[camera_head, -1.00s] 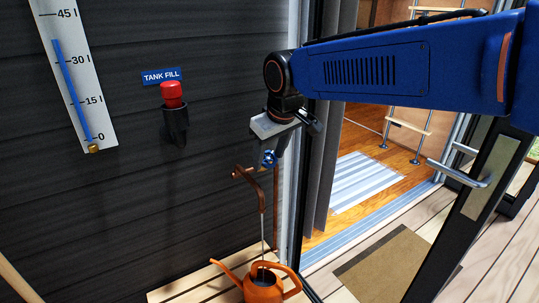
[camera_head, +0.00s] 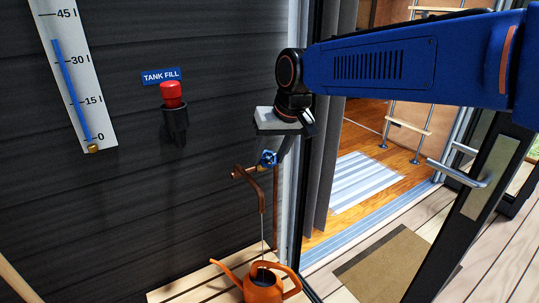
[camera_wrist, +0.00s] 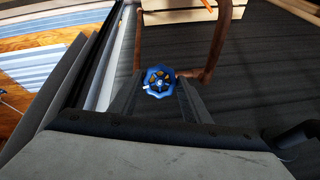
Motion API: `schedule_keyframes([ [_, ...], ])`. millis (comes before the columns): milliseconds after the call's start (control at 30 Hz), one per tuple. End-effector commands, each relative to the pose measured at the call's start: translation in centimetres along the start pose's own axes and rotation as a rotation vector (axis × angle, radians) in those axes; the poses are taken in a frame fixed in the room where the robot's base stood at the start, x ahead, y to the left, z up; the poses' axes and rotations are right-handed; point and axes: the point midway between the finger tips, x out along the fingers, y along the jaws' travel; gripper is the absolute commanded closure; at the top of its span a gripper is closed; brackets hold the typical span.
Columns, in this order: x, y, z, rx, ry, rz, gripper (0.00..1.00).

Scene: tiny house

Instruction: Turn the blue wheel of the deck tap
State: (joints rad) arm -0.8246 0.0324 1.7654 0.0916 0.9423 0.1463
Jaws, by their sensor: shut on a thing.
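The blue wheel (camera_head: 267,158) sits on the copper deck tap (camera_head: 259,187) by the dark wall. In the wrist view the wheel (camera_wrist: 159,82) lies between the two dark fingers of my gripper (camera_wrist: 160,92). My gripper (camera_head: 273,153) is shut on the wheel, reaching it from above in the head view. A thin stream of water runs from the tap's spout into the orange watering can (camera_head: 263,290) below. The fingers' contact with the wheel is partly hidden in the head view.
A red TANK FILL button (camera_head: 171,95) and a level gauge (camera_head: 75,75) are on the wall to the left. A glass door (camera_head: 470,200) stands open at the right. A doormat (camera_head: 385,267) lies on the deck.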

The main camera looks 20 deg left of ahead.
Motion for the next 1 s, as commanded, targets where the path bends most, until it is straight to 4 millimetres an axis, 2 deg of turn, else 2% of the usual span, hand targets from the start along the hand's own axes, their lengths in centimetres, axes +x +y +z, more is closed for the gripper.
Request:
schedule_keyframes([
  [400,-0.01,0.13,0.03,0.204,0.000,-0.050,0.79],
  [967,-0.02,0.11,0.02,0.237,0.000,-0.059,0.79],
  [1000,-0.02,0.12,0.01,0.237,0.000,-0.059,0.50],
])
